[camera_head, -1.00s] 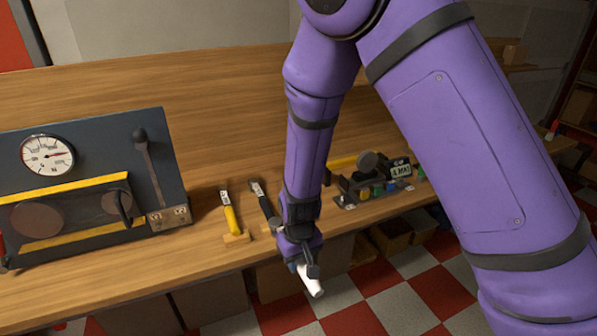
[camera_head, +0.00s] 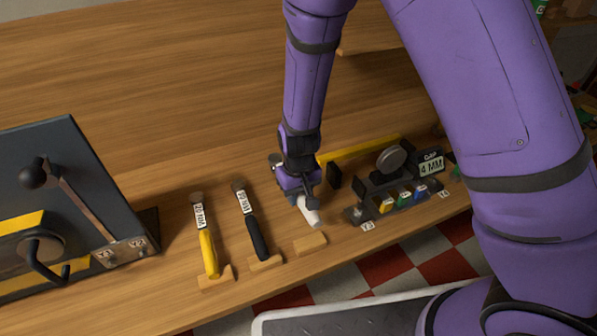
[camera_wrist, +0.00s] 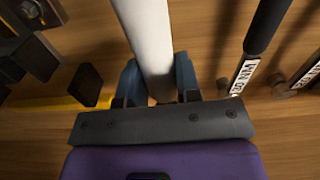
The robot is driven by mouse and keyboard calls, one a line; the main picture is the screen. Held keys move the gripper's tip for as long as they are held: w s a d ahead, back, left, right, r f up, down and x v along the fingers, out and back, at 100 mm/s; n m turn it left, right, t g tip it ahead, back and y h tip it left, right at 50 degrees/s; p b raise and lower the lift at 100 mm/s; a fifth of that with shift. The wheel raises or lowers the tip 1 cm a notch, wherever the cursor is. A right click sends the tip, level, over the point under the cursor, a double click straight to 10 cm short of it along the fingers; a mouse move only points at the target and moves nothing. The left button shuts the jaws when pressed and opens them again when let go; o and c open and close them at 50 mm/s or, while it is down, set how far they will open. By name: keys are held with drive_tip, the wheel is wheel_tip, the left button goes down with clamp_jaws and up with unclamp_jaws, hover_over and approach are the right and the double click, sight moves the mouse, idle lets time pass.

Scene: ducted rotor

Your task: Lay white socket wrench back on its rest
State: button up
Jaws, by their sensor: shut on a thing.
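The white socket wrench (camera_head: 309,212) is held in my gripper (camera_head: 303,199), its white handle pointing toward the bench's front edge. In the wrist view the white handle (camera_wrist: 149,35) runs up from between the blue fingers of my gripper (camera_wrist: 158,92). A bare wooden rest block (camera_head: 310,243) lies just in front of the handle's end. Whether the wrench touches the bench or the block, I cannot tell. The far end of the wrench is mostly hidden by my gripper.
The black wrench (camera_head: 254,226) and the yellow wrench (camera_head: 206,243) lie on their own blocks to the left. A dark fixture with coloured pieces (camera_head: 398,190) stands close on the right. A dark panel with a lever (camera_head: 75,195) stands at far left. The wood bench (camera_head: 150,110) behind is clear.

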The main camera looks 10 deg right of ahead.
drive_tip(key=shift+w, duration=0.4)
drive_tip(key=shift+r, duration=0.15)
drive_tip(key=shift+s+f, duration=0.15)
drive_tip(key=shift+f, duration=3.2)
drive_tip(key=o, duration=1.1)
